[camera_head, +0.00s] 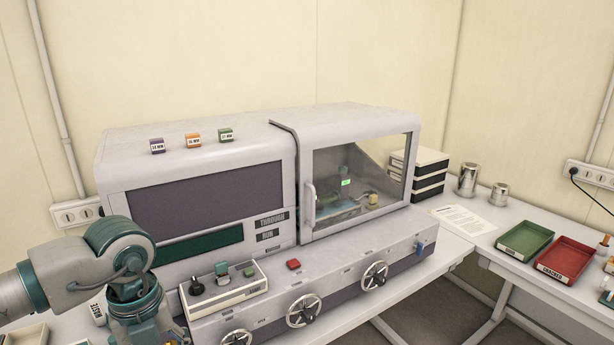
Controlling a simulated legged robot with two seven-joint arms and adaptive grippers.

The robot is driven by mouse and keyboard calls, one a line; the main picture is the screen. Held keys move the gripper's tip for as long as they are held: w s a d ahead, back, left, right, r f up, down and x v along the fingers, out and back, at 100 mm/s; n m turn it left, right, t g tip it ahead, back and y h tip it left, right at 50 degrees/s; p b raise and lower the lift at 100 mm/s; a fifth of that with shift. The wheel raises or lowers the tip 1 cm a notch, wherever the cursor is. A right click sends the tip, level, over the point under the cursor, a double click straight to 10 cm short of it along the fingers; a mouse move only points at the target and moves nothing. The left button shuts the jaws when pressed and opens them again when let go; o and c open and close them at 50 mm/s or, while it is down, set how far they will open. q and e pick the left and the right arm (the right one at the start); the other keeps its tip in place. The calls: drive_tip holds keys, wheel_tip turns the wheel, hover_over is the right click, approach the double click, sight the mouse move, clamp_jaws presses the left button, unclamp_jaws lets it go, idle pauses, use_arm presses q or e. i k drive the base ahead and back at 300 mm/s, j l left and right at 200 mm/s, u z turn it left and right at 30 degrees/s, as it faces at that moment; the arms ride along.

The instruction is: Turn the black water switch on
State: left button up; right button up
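A grey testing machine (285,234) stands on the table. A small control box (228,296) sits at its front left. On the box are a black knob-like switch (197,286), a grey switch (222,269) and a green button (249,272). I cannot read a label marking any of them as water. My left arm comes in from the left, bent downward beside the box, apart from the black switch in the picture. Its gripper fingers are below the frame. My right arm and gripper are not in view.
Handwheels (304,310) line the machine's front ledge, with a red button (293,265) above and a blue part (420,247) at the right end. A windowed chamber (360,175) is shut. Green (524,239) and red trays (565,259) lie on the right table.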

sight(197, 289)
drive_tip(key=k, duration=0.9)
